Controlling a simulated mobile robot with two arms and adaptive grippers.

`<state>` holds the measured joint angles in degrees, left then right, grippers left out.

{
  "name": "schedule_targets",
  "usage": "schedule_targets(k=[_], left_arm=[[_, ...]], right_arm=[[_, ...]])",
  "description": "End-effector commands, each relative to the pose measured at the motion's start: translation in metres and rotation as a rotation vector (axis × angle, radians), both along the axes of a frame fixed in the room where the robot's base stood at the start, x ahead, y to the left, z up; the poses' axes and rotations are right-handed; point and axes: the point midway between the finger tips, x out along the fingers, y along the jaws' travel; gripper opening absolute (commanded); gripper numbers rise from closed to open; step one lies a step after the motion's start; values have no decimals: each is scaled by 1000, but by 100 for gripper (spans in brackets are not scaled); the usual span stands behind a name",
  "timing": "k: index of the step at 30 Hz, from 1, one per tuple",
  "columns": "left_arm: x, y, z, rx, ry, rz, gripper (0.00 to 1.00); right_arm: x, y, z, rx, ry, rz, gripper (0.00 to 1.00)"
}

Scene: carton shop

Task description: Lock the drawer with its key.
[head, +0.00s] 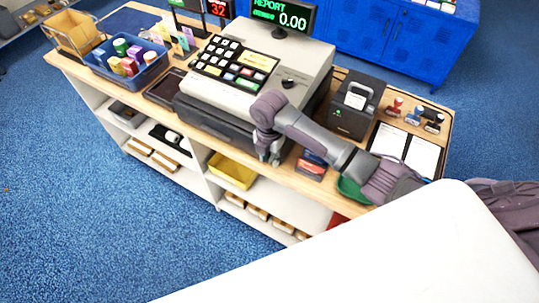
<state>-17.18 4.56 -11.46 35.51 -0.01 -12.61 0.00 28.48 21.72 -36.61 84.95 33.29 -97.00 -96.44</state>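The cash register (262,75) stands on the wooden counter. Its dark drawer (215,118) is under the register body, and its front looks flush with the housing. My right gripper (269,157) points down at the right end of the drawer's front, close to it or touching; I cannot tell which. Its fingertips are small and dark here, so I cannot tell whether they are open, shut or holding something. I cannot make out a key or the lock; the gripper covers that part of the drawer front. My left gripper is not in view.
A black receipt printer (356,104), stamps (413,114) and white papers (407,148) stand right of the register. A blue bin (126,65) with colored items is at left. Shelves below hold a yellow tray (232,171). The blue floor in front is clear.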

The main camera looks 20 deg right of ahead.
Motion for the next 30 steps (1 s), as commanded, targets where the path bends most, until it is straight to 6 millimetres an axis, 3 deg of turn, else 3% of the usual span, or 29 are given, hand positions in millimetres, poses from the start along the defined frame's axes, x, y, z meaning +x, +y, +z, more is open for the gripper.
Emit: schedule_targets(k=[8,14,30], left_arm=[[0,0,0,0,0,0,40],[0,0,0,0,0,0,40],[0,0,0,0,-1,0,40]], right_arm=[[0,0,-2,1,-1,0,30],[0,0,-2,1,-1,0,0],[-1,-2,-2,35,-48,0,0]])
